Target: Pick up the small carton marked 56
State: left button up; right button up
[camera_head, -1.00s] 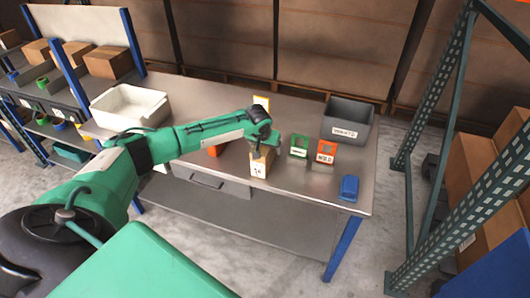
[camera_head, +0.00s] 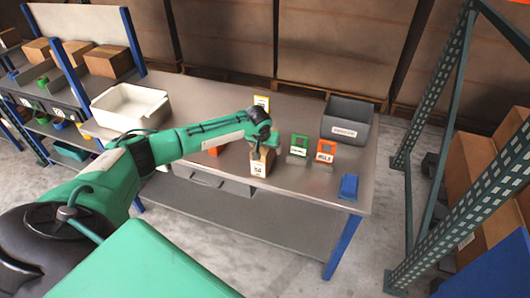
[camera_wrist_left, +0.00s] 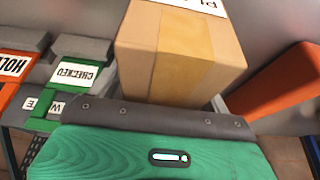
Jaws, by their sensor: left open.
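A small brown carton (camera_head: 265,155) stands upright on the metal bench, a white label on its front; its number is too small to read surely. In the left wrist view the carton (camera_wrist_left: 175,60) fills the upper middle, with tape down its face and part of a white label at the top edge. My left gripper (camera_head: 262,143) is at the carton's top, pointing down; it is open. Its fingertips are not clearly seen, and I cannot tell whether they touch the carton. My right gripper is not in view.
Right of the carton stand a green sign (camera_head: 299,147) and an orange sign (camera_head: 325,150), with a blue block (camera_head: 348,187) nearer the edge. A grey bin (camera_head: 347,121) is behind them. A white tray (camera_head: 130,107) is at left. An orange item (camera_wrist_left: 275,85) lies close beside the carton.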

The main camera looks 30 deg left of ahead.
pick_arm(q)
jog(key=c, duration=1.4)
jog(key=shift+w+r, duration=0.1)
